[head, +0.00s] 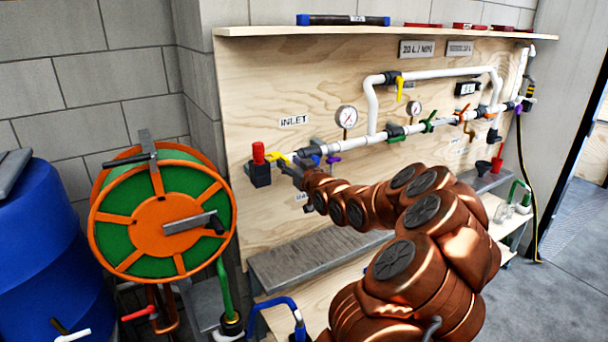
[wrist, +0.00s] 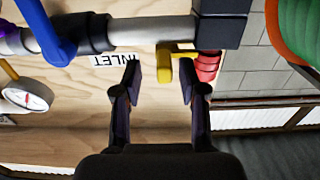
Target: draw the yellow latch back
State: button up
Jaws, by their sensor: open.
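The yellow latch (head: 279,158) is at the left end of the pipe run on the plywood board, beside a dark block (head: 260,175) with a red top. In the wrist view the yellow latch (wrist: 165,68) shows as a short bent bar below the pipe and dark block. My gripper (wrist: 160,72) is open, and the latch's end appears between its two fingertips, nearer the right one. I cannot tell whether a finger touches it. In the head view my gripper (head: 296,172) is small and partly hidden by the pipe fittings and my arm.
A blue valve handle (wrist: 57,35) is at the left in the wrist view. A pressure gauge (head: 346,117) and several coloured valves line the pipe to the right. An orange and green hose reel (head: 163,220) stands left of the board. A grey shelf (head: 310,260) runs below.

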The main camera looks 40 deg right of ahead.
jog(key=v, duration=1)
dwell(0.7)
jog(key=w+a+f+n+g+y, duration=0.1)
jog(key=a+f+g, duration=0.15)
jog(key=a, duration=0.25)
jog(key=w+a+f+n+g+y, duration=0.1)
jog(key=w+a+f+g+y, duration=0.15)
jog(key=a, duration=0.25)
jog(key=s+a+f+g, duration=0.5)
jog(key=s+a+f, duration=0.1)
jog(key=a, duration=0.5)
jog(key=s+a+g, duration=0.3)
jog(key=s+a, duration=0.3)
jog(key=s, duration=0.3)
jog(key=s+a+g, duration=0.3)
jog(key=s+a, duration=0.2)
jog(key=s, duration=0.4)
jog(key=s+a+n+g+y, duration=0.1)
jog(key=s+a+g, duration=0.2)
jog(key=s+a, duration=0.3)
jog(key=s, duration=0.4)
jog(key=shift+a, duration=0.3)
